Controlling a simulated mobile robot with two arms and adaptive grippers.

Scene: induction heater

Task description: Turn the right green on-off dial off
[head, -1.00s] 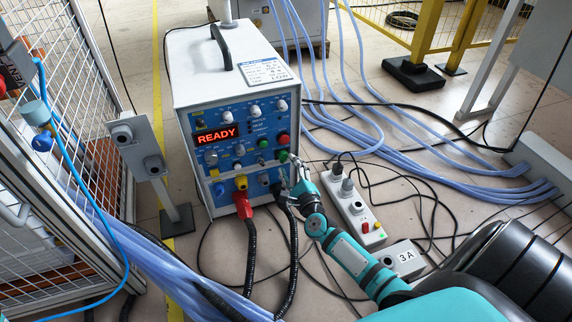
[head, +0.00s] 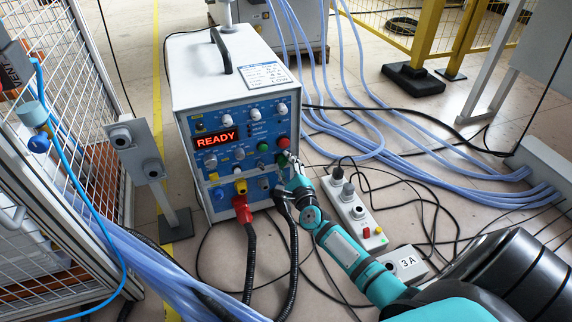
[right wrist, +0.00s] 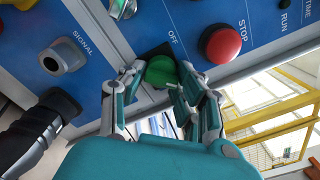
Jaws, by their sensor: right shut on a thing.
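The right green on-off dial (head: 282,158) is on the lower right of the blue front panel of the white heater box (head: 205,65). It shows close up in the right wrist view (right wrist: 160,72), beside the printed word OFF. My right gripper (head: 289,160) is at the dial, and its fingers (right wrist: 161,76) are on either side of it, shut on it. The dial's exact angle is hard to read. My left gripper is not in view.
A red stop button (right wrist: 222,44) sits close beside the dial. A power strip (head: 352,208) and blue hoses (head: 420,150) lie on the floor at right.

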